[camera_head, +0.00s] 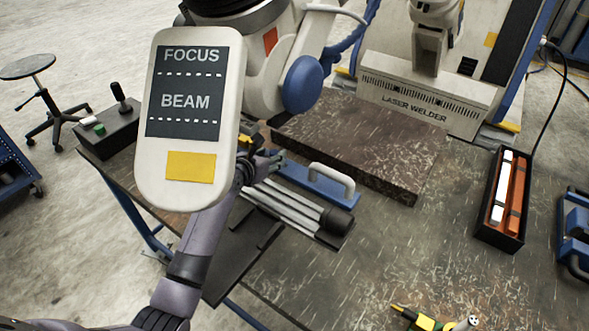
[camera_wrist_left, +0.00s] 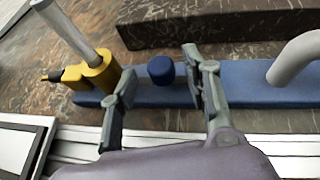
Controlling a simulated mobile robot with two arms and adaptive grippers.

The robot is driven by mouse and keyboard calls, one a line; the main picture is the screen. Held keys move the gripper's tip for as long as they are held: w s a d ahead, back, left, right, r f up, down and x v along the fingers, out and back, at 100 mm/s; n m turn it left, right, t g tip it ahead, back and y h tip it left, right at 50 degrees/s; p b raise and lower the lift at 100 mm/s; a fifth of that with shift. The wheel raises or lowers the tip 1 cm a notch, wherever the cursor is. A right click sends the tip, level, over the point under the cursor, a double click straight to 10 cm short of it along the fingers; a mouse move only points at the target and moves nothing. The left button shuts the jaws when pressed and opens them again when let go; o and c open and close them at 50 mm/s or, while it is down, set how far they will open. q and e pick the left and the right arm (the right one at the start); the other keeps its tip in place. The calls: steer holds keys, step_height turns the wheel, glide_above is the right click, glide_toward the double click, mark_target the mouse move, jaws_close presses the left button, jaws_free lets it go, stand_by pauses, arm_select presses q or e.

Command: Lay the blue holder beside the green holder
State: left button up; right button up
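A blue bar with a light grey arched handle (camera_head: 315,184) lies on the bench. It also shows in the left wrist view (camera_wrist_left: 245,82). A short dark blue cylinder (camera_wrist_left: 161,69) stands at the bar; I cannot tell whether this or the bar is the blue holder. My left gripper (camera_wrist_left: 158,72) is open, its fingers on either side of the cylinder, with a gap to each. In the head view the gripper (camera_head: 262,164) is partly hidden by the FOCUS/BEAM panel. A partly cut-off yellow-green item (camera_head: 426,321) lies at the bottom; I cannot identify it as the green holder.
A yellow block with a grey rod (camera_wrist_left: 95,72) stands left of the cylinder. Grey rails (camera_head: 295,208) lie in front of the bar. A dark stone slab (camera_head: 360,150) is behind it. A black box with white and orange bars (camera_head: 483,232) stands at right. The bench centre-right is clear.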

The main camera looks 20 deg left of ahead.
arm_select(q)
jaws_close()
stand_by(0.3)
stand_by(0.5)
steer(key=shift+w+r, duration=0.1)
steer(key=shift+r, duration=0.1)
